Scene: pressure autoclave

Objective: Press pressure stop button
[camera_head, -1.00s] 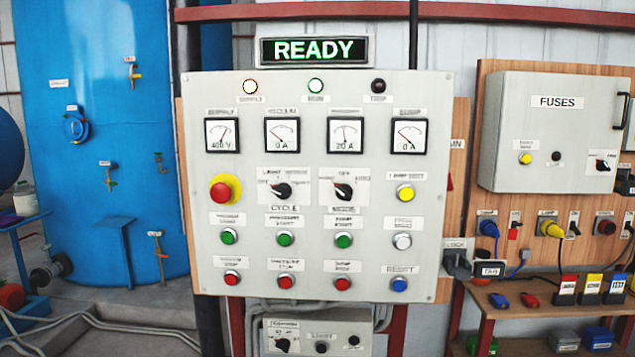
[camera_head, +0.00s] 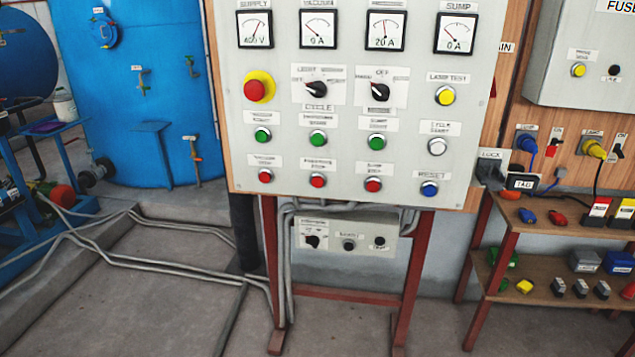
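The pressure stop button (camera_head: 317,180) is a red push button in the bottom row of the grey control panel (camera_head: 345,218). Its label above is small and blurred. A green button (camera_head: 318,138) sits directly above it. Other red buttons flank it, one at left (camera_head: 265,176) and one at right (camera_head: 373,184). A blue reset button (camera_head: 429,189) ends the row. Nothing covers the panel's front. Neither of my grippers shows in the head view.
A smaller grey box (camera_head: 346,236) hangs under the panel between red legs. A wooden shelf (camera_head: 560,214) with plugs and tags stands at right. Blue tanks (camera_head: 130,100) stand at left. Grey pipes (camera_head: 150,234) run along the floor at left. The floor before the panel is clear.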

